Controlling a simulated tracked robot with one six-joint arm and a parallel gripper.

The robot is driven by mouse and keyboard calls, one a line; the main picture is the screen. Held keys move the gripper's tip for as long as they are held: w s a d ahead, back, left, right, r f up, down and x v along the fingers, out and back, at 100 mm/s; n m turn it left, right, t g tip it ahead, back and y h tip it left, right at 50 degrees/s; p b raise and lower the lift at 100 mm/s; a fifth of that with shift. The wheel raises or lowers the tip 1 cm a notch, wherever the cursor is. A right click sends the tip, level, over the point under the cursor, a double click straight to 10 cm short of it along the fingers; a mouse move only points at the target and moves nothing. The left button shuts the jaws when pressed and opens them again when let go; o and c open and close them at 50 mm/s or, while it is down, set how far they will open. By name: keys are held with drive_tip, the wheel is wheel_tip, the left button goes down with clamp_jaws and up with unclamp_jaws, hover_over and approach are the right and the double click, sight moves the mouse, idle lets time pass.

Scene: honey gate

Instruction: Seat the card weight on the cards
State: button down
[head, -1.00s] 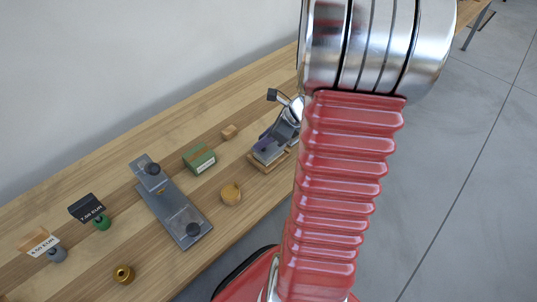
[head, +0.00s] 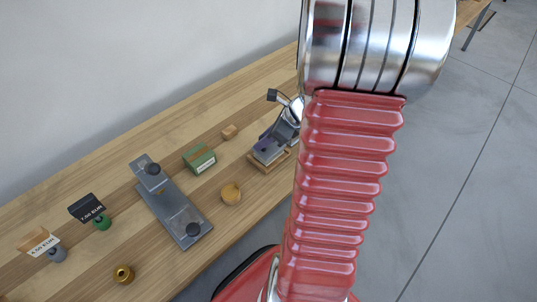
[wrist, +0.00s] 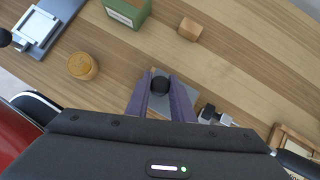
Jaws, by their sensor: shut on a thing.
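The card weight is a grey plate with a dark round knob. In the wrist view the weight (wrist: 187,82) lies between and beyond the purple fingers of my gripper (wrist: 160,82), which is shut on its knob. In the head view the weight (head: 266,152) appears low over a wooden tray (head: 268,168), looking roughly level. I cannot tell whether it touches what is beneath it. No cards can be made out; the weight and fingers cover the middle of the tray. My arm hides the area to the right in the head view.
To the left stand a green box (head: 199,159), a small wooden block (head: 229,132), a round wooden piece (head: 231,194) and a long grey plate with dark knobs (head: 177,212). Price signs (head: 88,208) and a brass ring (head: 123,274) are farther left. A wooden-framed item (wrist: 292,142) shows at right.

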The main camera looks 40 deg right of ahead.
drive_tip(key=shift+f, duration=1.45)
idle(2.6)
drive_tip(key=c, duration=1.7)
unclamp_jaws()
drive_tip(key=shift+v, duration=1.8)
drive_tip(key=shift+o, duration=0.4)
drive_tip(key=o, duration=0.5)
